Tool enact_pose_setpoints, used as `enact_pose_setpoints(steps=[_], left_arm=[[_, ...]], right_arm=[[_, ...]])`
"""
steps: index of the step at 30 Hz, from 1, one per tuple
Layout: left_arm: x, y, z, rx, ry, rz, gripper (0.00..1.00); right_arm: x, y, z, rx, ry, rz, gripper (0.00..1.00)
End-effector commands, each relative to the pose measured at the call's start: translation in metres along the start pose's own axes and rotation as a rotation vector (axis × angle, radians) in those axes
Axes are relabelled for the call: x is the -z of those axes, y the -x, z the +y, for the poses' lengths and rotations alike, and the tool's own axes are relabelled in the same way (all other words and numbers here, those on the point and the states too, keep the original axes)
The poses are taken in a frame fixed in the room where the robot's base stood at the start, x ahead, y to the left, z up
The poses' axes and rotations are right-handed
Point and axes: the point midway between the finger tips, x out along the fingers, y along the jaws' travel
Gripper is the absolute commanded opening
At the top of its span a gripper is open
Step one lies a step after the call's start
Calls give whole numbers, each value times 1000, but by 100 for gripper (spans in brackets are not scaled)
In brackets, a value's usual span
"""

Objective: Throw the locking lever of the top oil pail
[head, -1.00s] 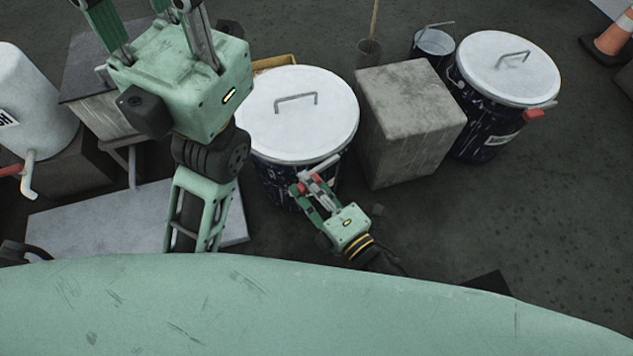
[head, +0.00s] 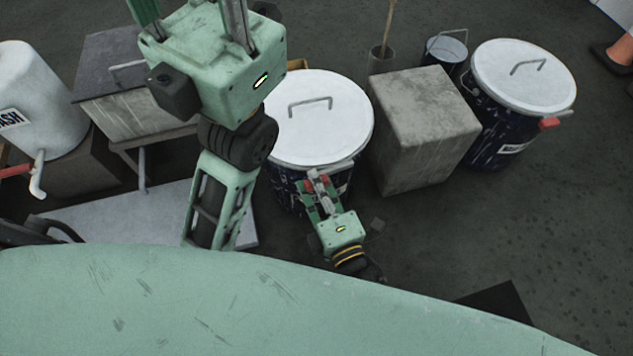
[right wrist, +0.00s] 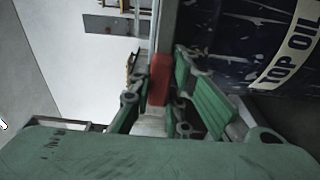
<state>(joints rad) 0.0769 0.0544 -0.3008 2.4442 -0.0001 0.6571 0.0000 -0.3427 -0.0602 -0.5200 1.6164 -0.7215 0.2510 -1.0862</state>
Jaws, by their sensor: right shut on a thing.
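The top oil pail (head: 318,118) is dark blue with a white lid and a bail handle. It stands in the middle of the head view. Its label, reading "TOP OIL" (right wrist: 288,52), shows in the right wrist view. The locking lever (right wrist: 159,80) has a red grip and sits at the pail's near side. My right gripper (head: 318,184) is shut on this red grip, close beside the pail wall. My left gripper (head: 192,12) is raised at the top left, its fingertips cut off by the frame edge.
A grey concrete block (head: 425,125) stands right of the pail. Beyond it are a second white-lidded pail (head: 522,76) with a red lever grip and a small bucket (head: 446,48). A white wash tank (head: 35,95) stands at left.

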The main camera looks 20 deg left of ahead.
Motion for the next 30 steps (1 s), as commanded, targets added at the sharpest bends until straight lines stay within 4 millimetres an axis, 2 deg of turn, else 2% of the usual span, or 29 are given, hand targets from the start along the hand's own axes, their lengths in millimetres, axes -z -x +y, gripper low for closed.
enact_pose_setpoints(steps=[1, 7, 18, 23, 30], left_arm=[[0, 1, 0, 0, 0, -2, 28], [-2, 2, 0, 0, 0, -8, 28], [-4, 4, 0, -5, -2, -15, 28], [-3, 3, 0, -4, -1, -12, 28], [-3, 3, 0, -4, -1, -10, 28]], right_arm=[[0, -1, 0, -1, 1, 1, 19], [0, 0, 0, -1, 1, 0, 36], [0, 4, 0, 0, 0, 0, 36], [0, 28, -2, 3, -1, 0, 36], [0, 80, -2, 4, -2, 0, 36]])
